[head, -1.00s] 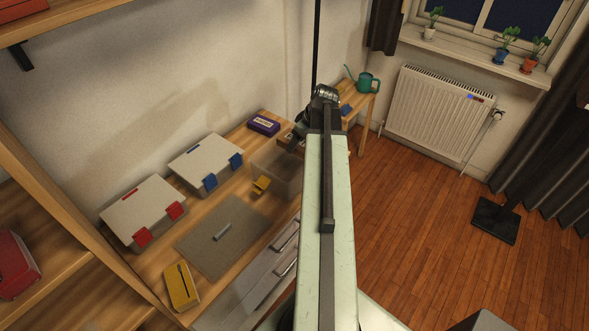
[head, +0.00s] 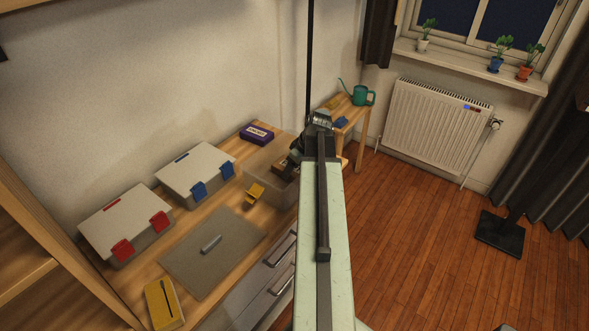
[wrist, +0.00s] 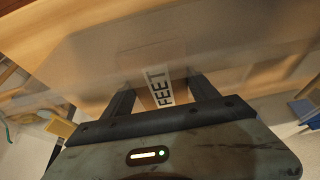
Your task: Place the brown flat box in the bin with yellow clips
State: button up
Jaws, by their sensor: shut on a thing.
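In the head view only a small brown part of the box (head: 282,170) shows past my gripper. The bin with yellow clips (head: 262,180) is open, grey and see-through, with a yellow clip (head: 255,192) hanging at its front. The box is at the bin's opening, within or just over its walls. I cannot tell whether it touches the bottom. My arm hides the bin's right side.
A white-lidded bin with blue clips (head: 192,168) and one with red clips (head: 122,222) stand to the left. A purple box (head: 257,134) lies behind the open bin. A grey mat (head: 190,262) and a yellow box (head: 163,303) lie in front. A watering can (head: 362,95) stands farther back.

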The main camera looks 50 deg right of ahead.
jog(key=o, duration=1.5)
jog(key=shift+f, duration=0.1)
jog(key=p+v, duration=1.1)
jog(key=v, duration=0.1)
jog(key=shift+w, duration=0.1)
